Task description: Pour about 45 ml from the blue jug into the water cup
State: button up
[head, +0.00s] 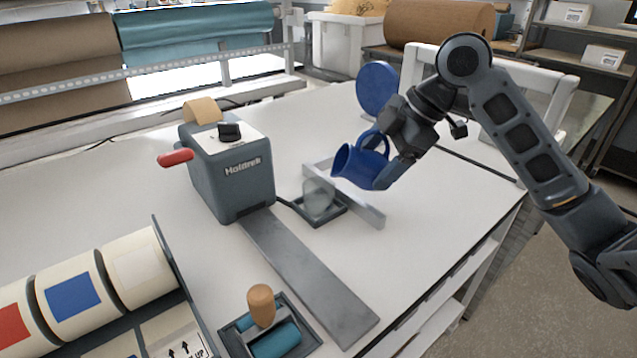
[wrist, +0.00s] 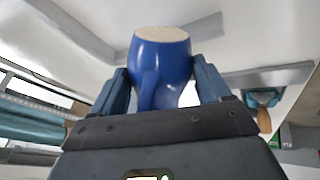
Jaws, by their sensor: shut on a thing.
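The blue jug (head: 358,165) is held in the air, tilted with its mouth toward the left. My gripper (head: 384,166) is shut on it from the right. In the wrist view the jug (wrist: 172,58) sits between the two fingers, its handle toward the camera. A pale round face shows at its far end. The water cup (head: 318,196), clear and greyish, stands upright on a small dark tray (head: 328,216). The jug's mouth is above and a little right of the cup. No stream shows, and the liquid level in the cup cannot be made out.
A pale metal bar (head: 367,212) stands beside the cup, below the jug. A grey Holdrek machine (head: 230,185) with a red handle is to the left. A blue disc (head: 377,90) stands behind my gripper. The white table (head: 440,215) is clear at the right.

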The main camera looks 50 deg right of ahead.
jog(key=shift+w+a+r+g+h+p, duration=0.15)
jog(key=shift+r+g+h+p, duration=0.15)
jog(key=shift+p, duration=0.45)
jog(key=shift+w+a+r+g+h+p, duration=0.1)
jog(key=shift+w+r+g+h+p, duration=0.2)
jog(key=shift+p, duration=0.4)
dwell(1.1)
jog(key=shift+a+r+g, duration=0.15)
jog(key=shift+a+g, duration=0.05)
jog(key=shift+g, duration=0.1)
dwell(0.3)
